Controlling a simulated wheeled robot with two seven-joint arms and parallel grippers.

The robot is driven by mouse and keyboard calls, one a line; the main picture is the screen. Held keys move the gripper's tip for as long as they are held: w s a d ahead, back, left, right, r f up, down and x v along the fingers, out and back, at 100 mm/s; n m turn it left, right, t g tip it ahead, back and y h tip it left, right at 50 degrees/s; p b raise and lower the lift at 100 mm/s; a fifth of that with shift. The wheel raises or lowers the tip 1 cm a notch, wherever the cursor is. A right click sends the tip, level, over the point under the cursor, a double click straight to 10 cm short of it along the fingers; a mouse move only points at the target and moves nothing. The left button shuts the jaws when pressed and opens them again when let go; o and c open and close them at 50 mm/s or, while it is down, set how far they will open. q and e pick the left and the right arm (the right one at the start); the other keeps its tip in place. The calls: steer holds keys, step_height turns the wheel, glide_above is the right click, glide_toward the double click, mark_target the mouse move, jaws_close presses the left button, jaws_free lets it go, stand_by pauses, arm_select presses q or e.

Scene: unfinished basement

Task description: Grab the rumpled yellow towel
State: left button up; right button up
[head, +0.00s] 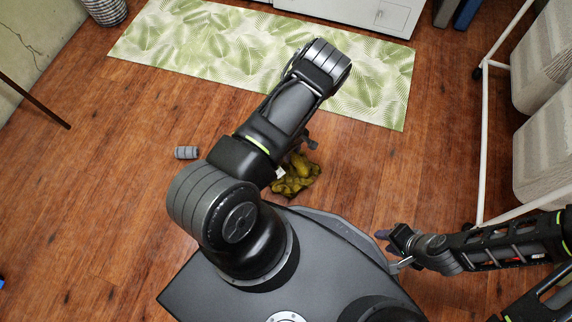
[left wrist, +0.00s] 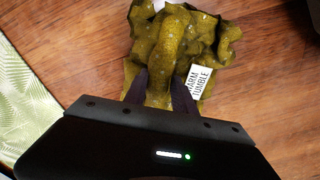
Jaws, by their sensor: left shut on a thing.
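The rumpled yellow towel (head: 297,177) lies bunched on the wood floor just in front of my base, partly hidden by my left arm. In the left wrist view the olive-yellow towel (left wrist: 205,40) has a white care tag at its right side. My left gripper (left wrist: 160,88) is shut on a fold of the towel, with one dark finger on each side of it. In the head view this gripper is mostly hidden under my forearm. My right gripper (head: 386,251) is at the right of my base, apart from the towel, and its fingers look spread and empty.
A green leaf-pattern mat (head: 200,45) lies beyond the towel. A small grey cylinder (head: 186,153) lies on the floor to the left. A white rack frame (head: 483,140) stands at the right. A white cabinet (head: 360,12) is at the back. Floor at the left is mostly clear.

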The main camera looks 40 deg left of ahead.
arm_select(q)
jaws_close()
stand_by(0.8)
